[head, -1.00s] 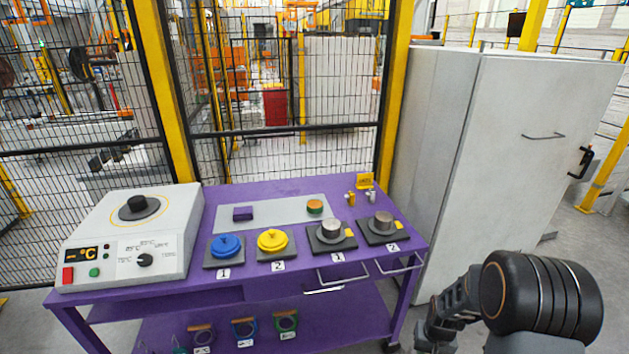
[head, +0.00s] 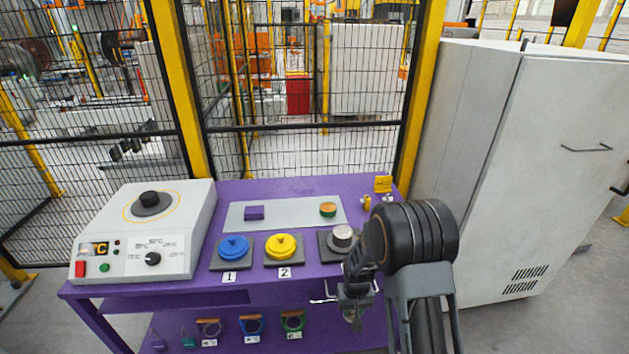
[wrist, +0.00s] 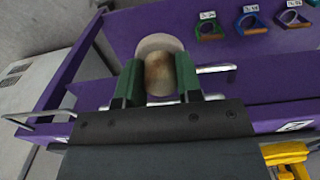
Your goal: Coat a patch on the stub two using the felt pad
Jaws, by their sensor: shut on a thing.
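In the wrist view my gripper (wrist: 160,76) has its two green fingers closed on a round piece with a brownish body and a wider pale disc, which I take to be the felt pad (wrist: 158,43). In the head view my gripper (head: 354,318) hangs in front of the table's right front edge, and the pad cannot be made out there. Stub two is hidden behind my arm in the head view. Stub one (head: 342,236), a short grey metal cylinder, stands upright on its dark plate just left of my arm.
The purple table (head: 200,270) carries a blue-lidded pot (head: 233,247), a yellow-lidded pot (head: 281,246), a white heater (head: 150,225) and a grey mat (head: 290,212) with a purple block (head: 254,212) and a green-and-orange round piece (head: 328,209). A white cabinet (head: 530,170) stands right.

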